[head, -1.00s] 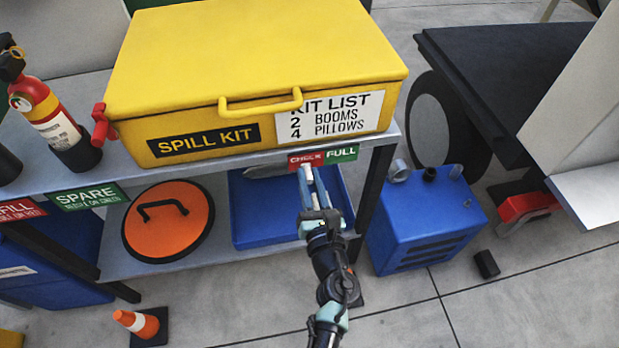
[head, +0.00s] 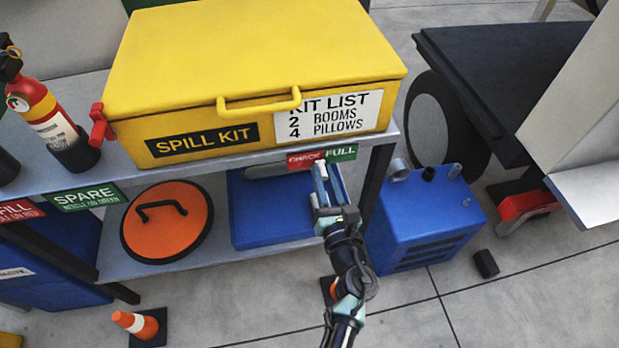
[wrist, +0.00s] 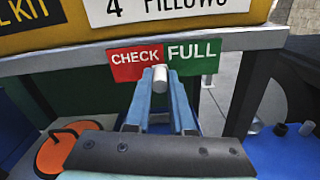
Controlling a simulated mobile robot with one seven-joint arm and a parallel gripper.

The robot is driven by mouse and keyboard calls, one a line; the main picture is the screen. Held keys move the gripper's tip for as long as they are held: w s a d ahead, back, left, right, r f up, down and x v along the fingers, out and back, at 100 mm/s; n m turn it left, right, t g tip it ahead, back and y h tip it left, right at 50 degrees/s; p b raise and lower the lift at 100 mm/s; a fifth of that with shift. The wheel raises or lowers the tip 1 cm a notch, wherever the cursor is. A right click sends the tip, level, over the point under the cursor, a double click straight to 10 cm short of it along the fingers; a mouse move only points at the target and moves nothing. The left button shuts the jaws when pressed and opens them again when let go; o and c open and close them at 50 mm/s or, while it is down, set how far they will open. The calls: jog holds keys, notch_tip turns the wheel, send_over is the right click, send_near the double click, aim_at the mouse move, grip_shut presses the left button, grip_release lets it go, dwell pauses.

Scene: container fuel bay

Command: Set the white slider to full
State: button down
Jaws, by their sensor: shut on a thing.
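A two-part label on the shelf's front edge has a red CHECK half (wrist: 137,62) on the left and a green FULL half (wrist: 194,59) on the right. The label also shows in the head view (head: 340,154). The white slider (wrist: 160,76) shows as a small pale knob in front of the label, near the border between red and green. My gripper (wrist: 161,82) is shut on the slider, with a blue finger on each side.
The yellow spill kit box (head: 250,60) stands on the shelf above the label. A blue tray (head: 260,210) and an orange lid (head: 165,240) lie on the lower shelf. A blue unit (head: 425,220) stands on the floor to the right.

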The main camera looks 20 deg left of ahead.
aim_at(343, 158)
jog(key=w+d, duration=0.2)
jog(key=d, duration=0.2)
jog(key=shift+w+d+b, duration=0.1)
jog(key=shift+w+b, duration=0.3)
jog(key=shift+d, duration=0.1)
jog(key=c, duration=0.8)
grip_release()
jog(key=shift+o, duration=0.2)
jog(key=p+v, duration=0.1)
jog(key=v, duration=1.1)
jog(key=shift+s+d, duration=0.2)
jog(key=shift+s, duration=0.15)
